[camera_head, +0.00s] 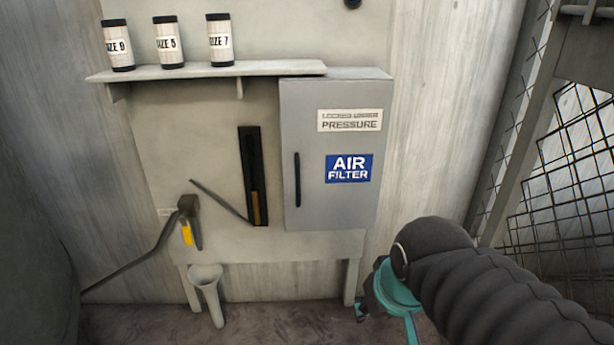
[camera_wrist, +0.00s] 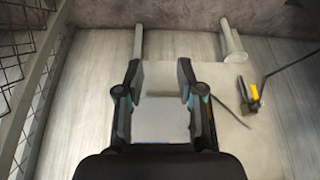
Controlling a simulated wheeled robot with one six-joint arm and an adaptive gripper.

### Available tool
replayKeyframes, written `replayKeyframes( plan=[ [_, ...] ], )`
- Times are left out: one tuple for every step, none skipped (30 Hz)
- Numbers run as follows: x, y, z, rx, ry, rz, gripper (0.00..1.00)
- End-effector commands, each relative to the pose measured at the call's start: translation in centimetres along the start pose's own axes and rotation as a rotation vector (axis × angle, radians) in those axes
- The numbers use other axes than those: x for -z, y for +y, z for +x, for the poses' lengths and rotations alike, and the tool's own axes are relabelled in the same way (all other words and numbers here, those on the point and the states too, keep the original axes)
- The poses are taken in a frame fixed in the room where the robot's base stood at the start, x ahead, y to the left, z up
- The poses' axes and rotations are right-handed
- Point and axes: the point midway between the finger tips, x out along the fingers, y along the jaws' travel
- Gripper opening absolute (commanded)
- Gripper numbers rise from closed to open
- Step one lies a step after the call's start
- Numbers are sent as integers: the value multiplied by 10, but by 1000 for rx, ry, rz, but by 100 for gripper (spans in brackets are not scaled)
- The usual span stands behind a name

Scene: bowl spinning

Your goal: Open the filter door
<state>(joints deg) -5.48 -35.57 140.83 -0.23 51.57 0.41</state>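The filter door (camera_head: 317,205) is the grey front of a wall cabinet, with a blue AIR FILTER label (camera_head: 349,168) and a LOCKED UNDER PRESSURE plate (camera_head: 350,120). It looks shut. Its black vertical handle (camera_head: 297,180) is on the left side. In the wrist view, which looks upside down, my gripper (camera_wrist: 158,75) is open with nothing between its fingers. A pale panel (camera_wrist: 160,120), probably the cabinet, shows behind them. In the head view my arm is at lower right, below and right of the door, and mostly hides the gripper.
A shelf (camera_head: 265,69) above holds three canisters labelled SIZE 9 (camera_head: 118,46), SIZE 5 (camera_head: 168,44) and SIZE 7 (camera_head: 219,43). Left of the door are a black slot (camera_head: 252,180) and a yellow-marked lever valve (camera_head: 187,225). A funnel-like pipe (camera_head: 207,285) stands below. Mesh fencing (camera_head: 570,170) is at right.

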Motion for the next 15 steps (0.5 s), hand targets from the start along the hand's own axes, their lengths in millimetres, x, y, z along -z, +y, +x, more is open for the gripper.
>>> replayKeyframes(
  plan=[
    [17, -7, 2, 8, -11, -28, 37],
    [27, -10, 2, 11, -15, -41, 37],
    [41, -16, 2, 14, -19, -61, 37],
    [52, -19, 1, 15, -23, -74, 37],
    [63, -23, 0, 16, -27, -85, 37],
    [79, -29, -1, 16, -31, -98, 37],
    [91, -34, -2, 17, -34, -107, 37],
    [102, -38, -2, 16, -37, -112, 37],
    [118, -45, -4, 16, -41, -118, 37],
    [131, -50, -4, 14, -43, -121, 37],
    [143, -55, -6, 12, -45, -122, 37],
    [159, -62, -7, 9, -48, -124, 37],
    [172, -68, -8, 6, -50, -120, 37],
    [184, -74, -10, 3, -50, -119, 37],
    [200, -81, -11, -3, -51, -112, 37]
  ],
)
